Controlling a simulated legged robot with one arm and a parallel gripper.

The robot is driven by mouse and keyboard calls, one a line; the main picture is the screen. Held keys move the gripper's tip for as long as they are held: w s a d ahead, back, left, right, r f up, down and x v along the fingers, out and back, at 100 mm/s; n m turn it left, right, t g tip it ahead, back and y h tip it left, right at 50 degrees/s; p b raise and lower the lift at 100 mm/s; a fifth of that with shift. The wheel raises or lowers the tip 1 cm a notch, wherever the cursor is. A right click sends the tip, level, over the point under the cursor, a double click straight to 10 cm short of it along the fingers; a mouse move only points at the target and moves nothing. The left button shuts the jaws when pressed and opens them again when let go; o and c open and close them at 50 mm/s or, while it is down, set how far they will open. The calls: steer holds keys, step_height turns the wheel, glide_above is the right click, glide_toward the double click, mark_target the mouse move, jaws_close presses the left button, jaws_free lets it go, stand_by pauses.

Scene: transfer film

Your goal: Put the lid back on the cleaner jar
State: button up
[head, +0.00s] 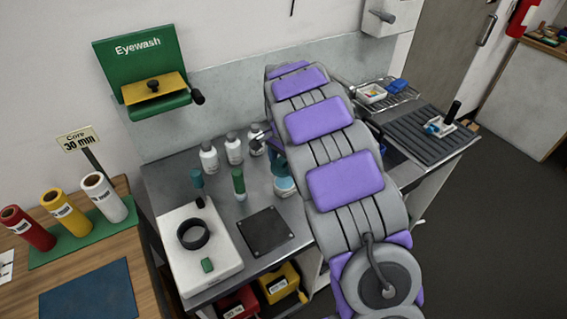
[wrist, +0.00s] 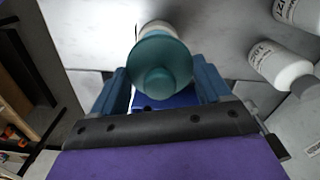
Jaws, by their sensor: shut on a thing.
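The teal lid (wrist: 165,62), round with a raised knob, sits between the two blue fingers of my gripper (wrist: 162,88) in the wrist view. My gripper is shut on it. A pale jar body (wrist: 156,28) shows just beyond the lid. In the head view the cleaner jar (head: 285,184), pale with a teal band, stands on the grey bench beside my arm. My gripper (head: 276,156) is just above it, partly hidden by my arm. I cannot tell whether the lid touches the jar's rim.
White bottles (head: 208,157) stand behind and left of the jar; one (wrist: 280,65) is close right in the wrist view. A dark square plate (head: 265,231) lies in front. A ribbed mat (head: 425,134) lies right.

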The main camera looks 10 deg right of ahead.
mark_target(286, 165)
steer(key=shift+d+f+b, duration=0.4)
steer(key=shift+d+f, duration=0.1)
steer(key=shift+f, duration=0.2)
steer(key=shift+d+f, duration=0.1)
steer(key=shift+f, duration=0.3)
steer(key=shift+f+b, duration=0.75)
steer(key=shift+a+f, duration=0.5)
steer(key=shift+f, duration=0.45)
steer(key=shift+d+f, duration=0.1)
steer(key=shift+d, duration=0.15)
steer(key=shift+d, duration=0.1)
steer(key=shift+s+a+p, duration=0.1)
steer(key=shift+a+p, duration=0.15)
steer(key=shift+p, duration=0.3)
steer(key=shift+d+f+p, duration=0.1)
steer(key=shift+p, duration=0.85)
